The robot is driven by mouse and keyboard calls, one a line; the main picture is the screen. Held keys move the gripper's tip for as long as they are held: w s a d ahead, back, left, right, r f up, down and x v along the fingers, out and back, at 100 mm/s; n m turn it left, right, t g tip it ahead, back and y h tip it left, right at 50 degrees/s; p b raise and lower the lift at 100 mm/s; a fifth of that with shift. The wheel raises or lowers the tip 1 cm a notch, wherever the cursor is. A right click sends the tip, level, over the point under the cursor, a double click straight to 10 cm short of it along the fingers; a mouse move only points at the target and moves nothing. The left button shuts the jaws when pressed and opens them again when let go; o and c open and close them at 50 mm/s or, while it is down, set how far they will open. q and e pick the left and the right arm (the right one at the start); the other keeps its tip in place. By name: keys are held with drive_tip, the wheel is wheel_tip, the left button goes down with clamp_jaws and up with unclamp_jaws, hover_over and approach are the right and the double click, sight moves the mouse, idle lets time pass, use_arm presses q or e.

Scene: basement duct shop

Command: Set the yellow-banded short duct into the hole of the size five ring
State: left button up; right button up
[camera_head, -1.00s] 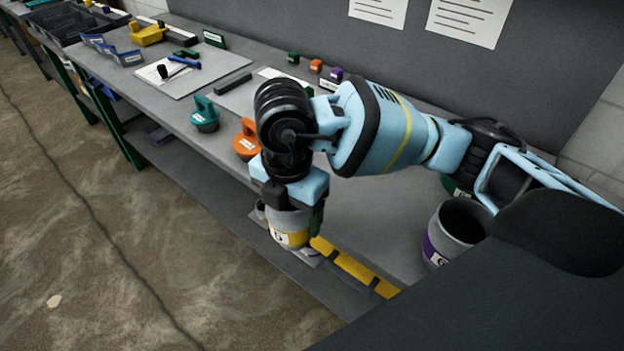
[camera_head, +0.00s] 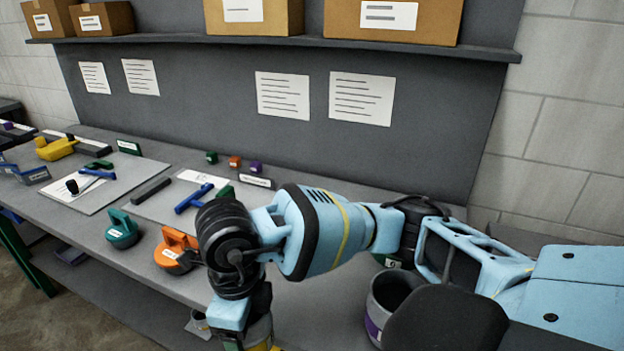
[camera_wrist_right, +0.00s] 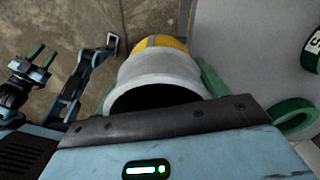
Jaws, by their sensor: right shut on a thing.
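My right gripper (camera_head: 240,330) is shut on the yellow-banded short duct (camera_head: 258,334) near the bench's front edge. The head view cuts off the duct's lower part. In the right wrist view the duct (camera_wrist_right: 158,75) shows a pale grey round end with a dark opening, and its yellow band lies at the far end. My left gripper (camera_wrist_right: 36,62) shows at the left of the right wrist view, over the floor, with its green fingers apart and empty.
A teal handled piece (camera_head: 122,229) and an orange one (camera_head: 175,252) stand on the bench left of my right arm. A purple-labelled grey duct (camera_head: 390,300) stands to the right.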

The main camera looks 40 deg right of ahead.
sight(270, 326)
drive_tip(key=n, duration=0.3)
drive_tip(key=shift+s+d+f+n, duration=0.1)
drive_tip(key=shift+s+d+n, duration=0.05)
drive_tip(key=shift+d+n, duration=0.2)
drive_tip(key=n, duration=0.4)
drive_tip(key=shift+s+d+f, duration=0.1)
drive_tip(key=shift+s+d, duration=0.1)
drive_tip(key=n, duration=0.4)
drive_tip(key=d+n, duration=0.1)
drive_tip(key=n, duration=0.2)
drive_tip(key=shift+s+f, duration=0.2)
drive_tip(key=shift+s, duration=0.15)
drive_tip(key=n, duration=0.3)
drive_tip(key=shift+s+d+f+n, duration=0.1)
drive_tip(key=shift+s+d+n, duration=0.1)
drive_tip(key=shift+n, duration=0.15)
drive_tip(key=n, duration=0.3)
drive_tip(key=shift+s+d+f+n, duration=0.1)
drive_tip(key=shift+s+d+n, duration=0.15)
drive_tip(key=shift+n, duration=0.15)
drive_tip(key=n, duration=0.6)
drive_tip(key=shift+s+d+f, duration=0.15)
drive_tip(key=shift+s+d, duration=0.15)
drive_tip(key=shift+d, duration=0.05)
drive_tip(key=shift+d, duration=0.1)
